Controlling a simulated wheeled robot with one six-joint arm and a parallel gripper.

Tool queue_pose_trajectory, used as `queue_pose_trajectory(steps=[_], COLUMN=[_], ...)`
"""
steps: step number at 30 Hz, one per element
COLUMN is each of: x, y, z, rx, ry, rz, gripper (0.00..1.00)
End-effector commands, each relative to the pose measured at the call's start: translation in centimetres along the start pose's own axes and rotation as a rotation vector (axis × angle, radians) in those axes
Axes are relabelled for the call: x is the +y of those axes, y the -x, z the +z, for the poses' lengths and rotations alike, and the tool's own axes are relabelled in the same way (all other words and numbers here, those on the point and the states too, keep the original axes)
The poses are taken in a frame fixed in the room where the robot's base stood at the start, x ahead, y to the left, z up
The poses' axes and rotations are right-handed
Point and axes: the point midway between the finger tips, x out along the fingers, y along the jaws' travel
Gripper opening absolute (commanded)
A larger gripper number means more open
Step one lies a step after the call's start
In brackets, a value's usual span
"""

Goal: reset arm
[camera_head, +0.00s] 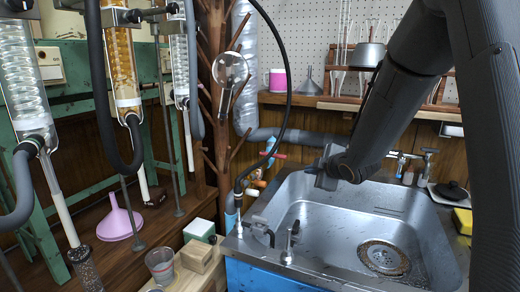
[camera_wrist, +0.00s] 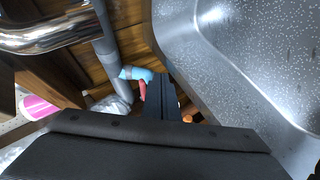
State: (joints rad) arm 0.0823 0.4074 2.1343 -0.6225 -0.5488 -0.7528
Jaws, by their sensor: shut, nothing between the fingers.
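My gripper (camera_head: 322,172) hangs at the end of my dark arm, above the left back rim of the metal sink (camera_head: 335,225). It looks shut and holds nothing. In the wrist view my gripper (camera_wrist: 163,98) shows as dark closed fingers, with the speckled grey sink edge (camera_wrist: 235,75) to its right. My arm comes down from the upper right of the head view and bends toward the gripper. Its near link covers the right edge of the picture.
A glass rig with coils and hoses (camera_head: 122,60) stands at the left. A pink funnel (camera_head: 118,218) and a small glass beaker (camera_head: 161,266) stand below it. A black hose (camera_head: 288,100) hangs left of my gripper. A shelf (camera_head: 315,100) with glassware is behind. The sink basin is empty.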

Motion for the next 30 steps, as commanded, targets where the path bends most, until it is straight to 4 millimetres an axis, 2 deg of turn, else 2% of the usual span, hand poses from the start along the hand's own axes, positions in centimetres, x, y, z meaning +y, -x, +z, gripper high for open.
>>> queue_pose_trajectory(steps=[5, 12, 15, 21, 27, 28, 30], x=[-4.5, -14.0, -17.1, -21.4, -24.6, -25.1, -24.4], y=[6.7, 18.4, 22.3, 28.1, 33.1, 33.8, 34.1], z=[-0.8, -2.7, -3.5, -5.1, -6.6, -6.9, -6.7], rx=[-0.245, -0.577, -0.679, -0.824, -0.944, -0.962, -0.972], ry=[-0.318, -0.744, -0.859, -1.007, -1.11, -1.124, -1.135], rz=[-0.152, -0.36, -0.426, -0.524, -0.605, -0.618, -0.609], gripper=[0.0, 0.0, 0.0, 0.0, 0.0, 0.0, 0.0])
